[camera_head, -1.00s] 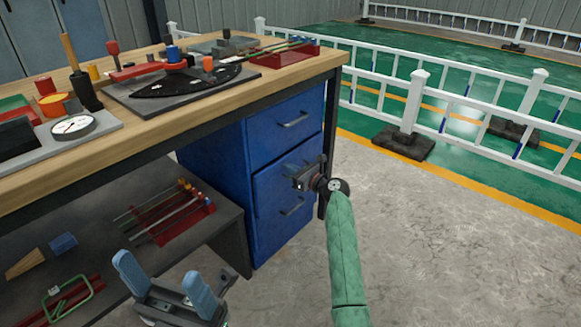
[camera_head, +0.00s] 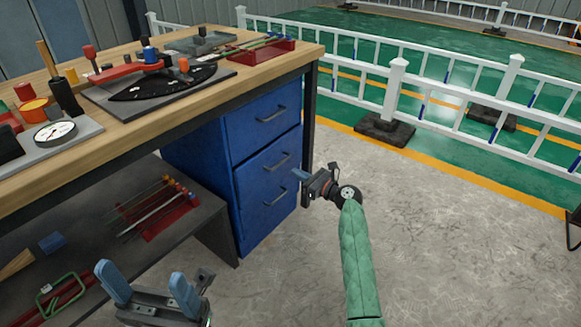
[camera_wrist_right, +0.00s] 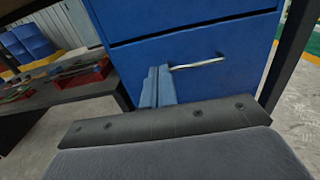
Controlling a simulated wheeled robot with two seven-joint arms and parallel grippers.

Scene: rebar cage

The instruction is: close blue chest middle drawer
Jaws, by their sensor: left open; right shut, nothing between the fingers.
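The blue chest (camera_head: 190,150) stands under the right end of the workbench, with drawers stacked one above another. Its middle drawer (camera_head: 258,172) looks about flush with the rest of the front, and its handle (camera_head: 277,161) is in plain view. My right gripper (camera_head: 303,176) is shut and empty, just right of the chest front and apart from the handles in the head view. In the right wrist view its closed fingers (camera_wrist_right: 158,88) point at a blue drawer front, beside a metal handle (camera_wrist_right: 197,63). My left gripper (camera_head: 147,278) is open and empty at the bottom left.
The wooden workbench top (camera_head: 190,97) carries tools and a dial gauge (camera_head: 55,133). A lower shelf (camera_head: 190,222) holds a red rack of rods (camera_head: 165,215). A white fence (camera_head: 398,85) stands behind.

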